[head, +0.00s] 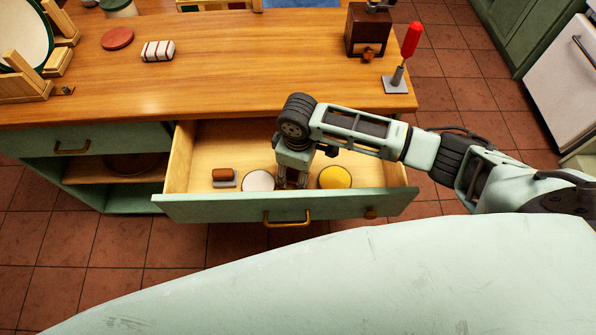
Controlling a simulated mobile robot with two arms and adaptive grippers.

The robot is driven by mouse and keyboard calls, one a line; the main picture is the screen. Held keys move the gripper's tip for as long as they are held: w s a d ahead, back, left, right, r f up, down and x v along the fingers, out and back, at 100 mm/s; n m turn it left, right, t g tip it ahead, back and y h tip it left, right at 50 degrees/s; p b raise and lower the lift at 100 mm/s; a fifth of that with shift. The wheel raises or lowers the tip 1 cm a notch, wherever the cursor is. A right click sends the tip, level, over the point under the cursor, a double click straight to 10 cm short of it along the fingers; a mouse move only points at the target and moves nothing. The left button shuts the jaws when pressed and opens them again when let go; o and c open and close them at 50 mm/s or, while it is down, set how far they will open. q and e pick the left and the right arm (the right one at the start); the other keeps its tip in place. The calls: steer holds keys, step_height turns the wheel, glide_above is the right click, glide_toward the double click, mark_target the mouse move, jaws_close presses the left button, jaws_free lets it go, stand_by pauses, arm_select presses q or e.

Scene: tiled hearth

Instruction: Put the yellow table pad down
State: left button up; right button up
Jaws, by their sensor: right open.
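The yellow table pad (335,177) is a round disc lying in the open drawer (200,150), near its front wall. My right gripper (292,182) points down into the drawer, just left of the yellow pad and apart from it. Its jaws are open, and I see nothing held between them. A white round pad (259,181) lies just left of the gripper. The gripper's lower fingertips are close to the drawer's front wall, which may hide part of them. My left gripper is not in view.
A brown and grey small object (224,178) lies at the drawer's left. The wooden counter (230,75) carries a red disc (117,38), a striped block (158,50), a coffee grinder (368,30) and a red-handled tool (411,40). The counter's middle is clear.

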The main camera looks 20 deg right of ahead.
step_height(320, 180, up, 12)
steer(key=shift+f, duration=0.2)
stand_by(0.5)
